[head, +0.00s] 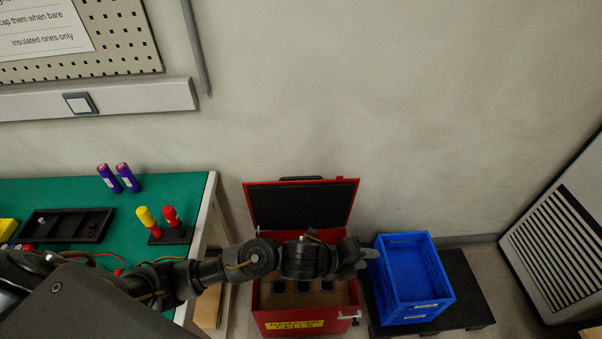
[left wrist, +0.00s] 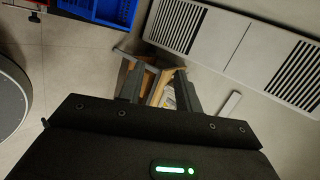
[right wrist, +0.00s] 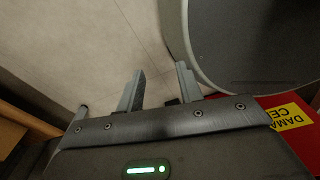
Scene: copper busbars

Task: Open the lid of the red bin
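The red bin (head: 261,318) stands on the floor right of the bench, with a yellow label on its front. Its lid (head: 254,206) is open, raised at the back with its dark inner face showing. My left forearm crosses over the bin and hides part of the lid and interior. My left gripper (head: 366,254) is right of the lid, over the blue crate's left edge; its fingers are apart and empty in the left wrist view (left wrist: 158,72). My right gripper (right wrist: 161,70) is open and empty; part of the bin (right wrist: 276,103) shows to its right.
A blue crate (head: 432,268) sits on a dark pallet (head: 467,285) right of the bin. A grey slatted cabinet (head: 560,240) stands at far right. The green-topped bench (head: 60,190) at left holds a black tray (head: 65,226), purple cylinders and screwdrivers. The wall is close behind.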

